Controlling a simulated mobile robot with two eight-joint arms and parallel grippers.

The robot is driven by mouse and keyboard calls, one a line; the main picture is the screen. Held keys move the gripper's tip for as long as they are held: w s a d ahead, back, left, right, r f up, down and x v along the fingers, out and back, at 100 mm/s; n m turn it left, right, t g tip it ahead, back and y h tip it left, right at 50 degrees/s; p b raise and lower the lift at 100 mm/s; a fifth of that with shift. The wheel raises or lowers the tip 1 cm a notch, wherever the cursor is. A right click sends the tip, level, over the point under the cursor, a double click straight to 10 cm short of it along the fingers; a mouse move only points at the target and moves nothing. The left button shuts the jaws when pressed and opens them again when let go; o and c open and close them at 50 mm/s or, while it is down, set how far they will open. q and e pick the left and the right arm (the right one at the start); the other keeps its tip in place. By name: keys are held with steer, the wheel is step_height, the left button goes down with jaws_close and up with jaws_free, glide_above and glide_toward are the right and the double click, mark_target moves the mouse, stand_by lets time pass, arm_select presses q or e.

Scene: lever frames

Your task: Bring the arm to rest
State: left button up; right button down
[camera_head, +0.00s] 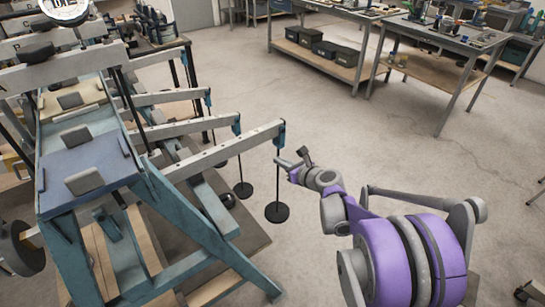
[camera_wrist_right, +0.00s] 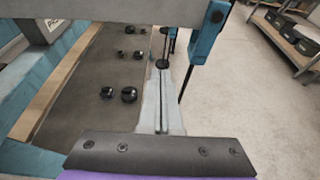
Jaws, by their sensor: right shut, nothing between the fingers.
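My right gripper (camera_head: 279,162) is at the end of my purple and grey arm, right of the lever frames. Its jaws look shut and empty. In the right wrist view its grey fingers (camera_wrist_right: 163,90) point away, close together. The nearest lever beam (camera_head: 225,150) is a long grey bar with a blue end cap (camera_head: 280,133). A dark rod with a black disc (camera_head: 277,212) hangs from that cap. The fingertips appear right beside this rod; I cannot tell whether they touch. The left gripper is not in view.
The teal lever frame (camera_head: 195,235) stands at left, with more beams behind it. Several black round weights (camera_wrist_right: 128,95) lie on a dark mat (camera_wrist_right: 85,105). A workbench (camera_head: 345,75) with dark bins stands at the back. The pale floor (camera_head: 330,125) between is clear.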

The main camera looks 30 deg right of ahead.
steer(key=shift+v, duration=1.7)
steer(key=s+a+r+n+g+y+p, duration=0.1)
steer(key=s+a+n+g+p, duration=0.15)
steer(key=s+a+n, duration=0.45)
steer(key=s+a+r+n+g+y+p, duration=0.1)
steer(key=s+a+r+n+g+p, duration=0.2)
steer(key=a+n, duration=0.7)
steer(key=s+a+f+n+g+h+p, duration=0.1)
steer(key=s+a+n+g+h+p, duration=0.2)
steer(key=s+n, duration=1.3)
steer(key=shift+a+n, duration=0.25)
steer(key=shift+n, duration=0.75)
steer(key=shift+w+f, duration=0.1)
steer(key=shift+f, duration=0.05)
